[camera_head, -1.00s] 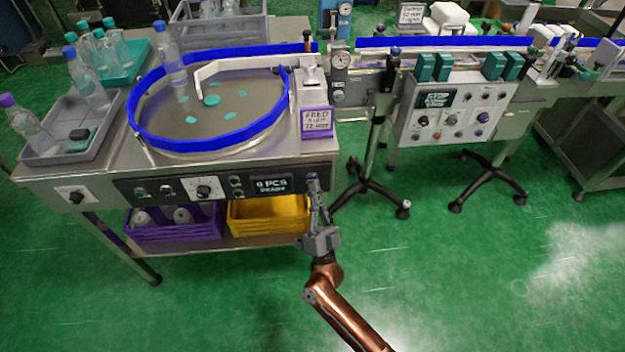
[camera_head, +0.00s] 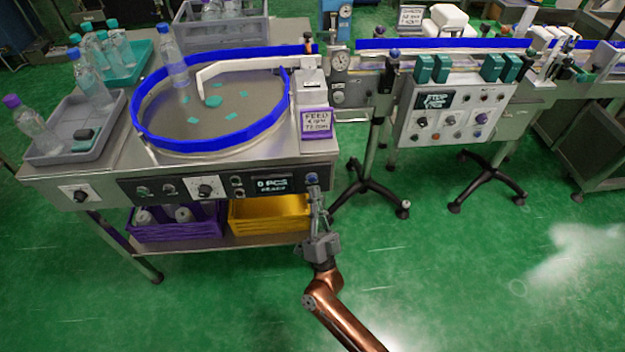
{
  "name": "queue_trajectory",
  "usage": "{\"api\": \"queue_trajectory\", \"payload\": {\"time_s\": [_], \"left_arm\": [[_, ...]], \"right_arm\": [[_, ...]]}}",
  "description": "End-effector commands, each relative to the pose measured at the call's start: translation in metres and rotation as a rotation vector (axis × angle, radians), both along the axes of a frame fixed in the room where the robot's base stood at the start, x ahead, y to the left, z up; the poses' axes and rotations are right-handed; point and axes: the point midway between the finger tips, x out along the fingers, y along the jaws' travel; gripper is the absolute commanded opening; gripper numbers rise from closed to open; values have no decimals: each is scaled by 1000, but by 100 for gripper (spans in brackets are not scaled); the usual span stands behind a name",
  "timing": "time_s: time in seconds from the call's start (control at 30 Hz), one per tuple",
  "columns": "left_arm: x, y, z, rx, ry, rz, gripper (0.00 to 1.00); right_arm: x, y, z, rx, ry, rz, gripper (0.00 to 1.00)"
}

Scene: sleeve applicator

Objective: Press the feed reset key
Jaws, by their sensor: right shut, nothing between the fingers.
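The feeder's dark control panel (camera_head: 222,188) runs along the front of the steel table. At its right end, just right of the small display (camera_head: 272,185), is a blue round button (camera_head: 312,179). No label marking it as the feed reset key can be read. The display's top line seems to say "0 PCS"; the lower line is too small to read surely. My right gripper (camera_head: 316,193) is shut and empty, its tips just below the blue button with the button's face uncovered. A small gap seems to separate them. My left gripper is not in view.
A turntable with a blue rim (camera_head: 209,144) and a bottle (camera_head: 172,58) stand above the panel. A yellow bin (camera_head: 269,214) and a purple bin (camera_head: 175,230) sit below. The green floor in front is clear.

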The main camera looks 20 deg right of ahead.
Motion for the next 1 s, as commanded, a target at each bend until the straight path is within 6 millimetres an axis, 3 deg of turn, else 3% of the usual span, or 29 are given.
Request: {"api": "queue_trajectory", "payload": {"time_s": [0.43, 1.0], "left_arm": [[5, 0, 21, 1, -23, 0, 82], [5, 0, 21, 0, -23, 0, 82]], "right_arm": [[-39, 11, 2, 1, -2, 0, 0], [-42, 12, 1, 0, -1, 0, 0]]}}
